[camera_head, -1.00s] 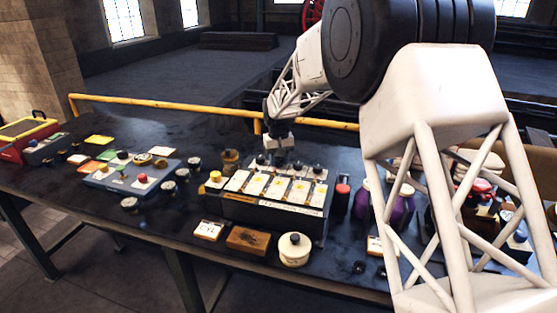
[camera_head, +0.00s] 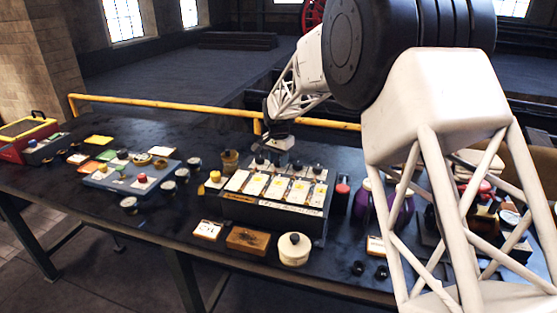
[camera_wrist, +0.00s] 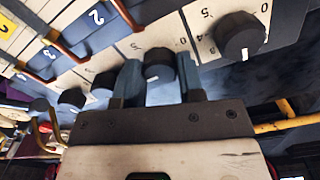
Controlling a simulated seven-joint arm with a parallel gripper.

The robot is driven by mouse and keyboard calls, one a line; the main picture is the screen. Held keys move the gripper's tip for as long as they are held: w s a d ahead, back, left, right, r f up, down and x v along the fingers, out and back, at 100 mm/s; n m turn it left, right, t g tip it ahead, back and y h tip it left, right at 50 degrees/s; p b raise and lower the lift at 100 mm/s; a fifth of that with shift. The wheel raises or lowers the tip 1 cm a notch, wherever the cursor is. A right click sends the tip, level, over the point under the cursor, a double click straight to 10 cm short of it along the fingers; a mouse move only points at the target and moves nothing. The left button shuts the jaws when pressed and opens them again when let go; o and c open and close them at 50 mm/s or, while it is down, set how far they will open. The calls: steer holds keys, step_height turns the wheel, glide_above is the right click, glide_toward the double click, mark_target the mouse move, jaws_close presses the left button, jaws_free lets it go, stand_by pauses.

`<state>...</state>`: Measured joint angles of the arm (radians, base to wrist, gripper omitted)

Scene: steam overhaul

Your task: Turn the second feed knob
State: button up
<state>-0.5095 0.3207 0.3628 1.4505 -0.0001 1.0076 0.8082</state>
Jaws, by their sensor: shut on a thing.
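The feed console (camera_head: 275,211) is a dark box with a sloped face, a row of pale numbered panels and a row of black knobs along its far edge. My gripper (camera_wrist: 159,72) is shut on the second black knob (camera_wrist: 160,55), with one finger on each side. The knob's white pointer mark shows on its near side, and printed digits stand on the pale plate beside it. The first knob (camera_wrist: 240,36) is free to the right in the wrist view. In the head view my gripper is small above the console's back edge, and its fingertips are hard to make out.
Further knobs (camera_wrist: 103,85) stand close to the left of my fingers in the wrist view. A yellow rail (camera_head: 190,107) runs behind the bench. A blue-grey button panel (camera_head: 120,180) is left of the console. A cream round pot (camera_head: 294,249) and wooden block (camera_head: 248,240) stand in front.

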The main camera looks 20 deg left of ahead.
mark_target(278, 160)
steer(key=shift+f+m, duration=0.1)
steer(key=shift+m, duration=0.3)
steer(key=o, duration=0.9)
steer(key=shift+r, duration=3.95)
steer(key=shift+d, duration=0.1)
